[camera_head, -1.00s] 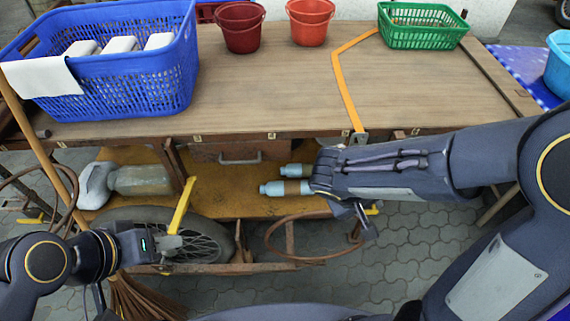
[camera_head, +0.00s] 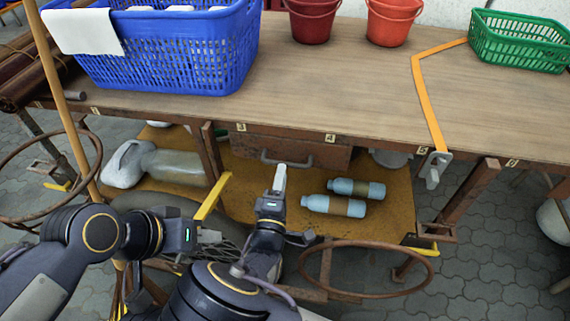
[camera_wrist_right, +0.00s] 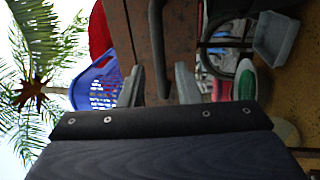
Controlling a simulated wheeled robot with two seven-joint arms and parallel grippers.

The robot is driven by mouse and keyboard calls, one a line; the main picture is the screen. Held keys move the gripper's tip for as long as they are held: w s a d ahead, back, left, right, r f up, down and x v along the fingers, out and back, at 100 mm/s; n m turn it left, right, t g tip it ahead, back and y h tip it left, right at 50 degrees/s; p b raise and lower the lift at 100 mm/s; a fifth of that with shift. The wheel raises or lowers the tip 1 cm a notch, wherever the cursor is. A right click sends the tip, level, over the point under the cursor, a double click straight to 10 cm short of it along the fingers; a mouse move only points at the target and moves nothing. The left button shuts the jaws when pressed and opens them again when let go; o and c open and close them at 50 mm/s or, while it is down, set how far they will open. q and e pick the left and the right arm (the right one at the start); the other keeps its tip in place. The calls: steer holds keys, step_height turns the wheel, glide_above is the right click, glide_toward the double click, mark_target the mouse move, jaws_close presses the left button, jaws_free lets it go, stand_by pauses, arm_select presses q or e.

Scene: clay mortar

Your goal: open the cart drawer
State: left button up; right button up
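The cart drawer (camera_head: 325,153) is a brown, worn box front under the tabletop, and it looks closed. Its grey bar handle (camera_head: 268,159) is partly hidden behind my right gripper (camera_head: 279,178), which points at it from the front. The drawer front (camera_wrist_right: 135,25) fills the middle there. My left gripper (camera_head: 208,237) is at lower left, away from the drawer, beside a yellow bar; its finger gap is unclear.
Two bottles (camera_head: 334,205) lie on the yellow shelf (camera_head: 385,225) right of my right gripper. A rusty ring (camera_head: 367,268) sits below. The tabletop (camera_head: 330,90) carries a blue basket (camera_head: 165,50), red buckets (camera_head: 313,20) and a green basket (camera_head: 520,42).

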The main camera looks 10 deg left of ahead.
mark_target(285, 162)
steer(key=shift+w+r, duration=0.2)
steer(key=shift+w, duration=0.9)
steer(key=shift+w+r, duration=0.15)
steer(key=shift+w, duration=0.95)
steer(key=shift+c, duration=0.4)
jaws_close()
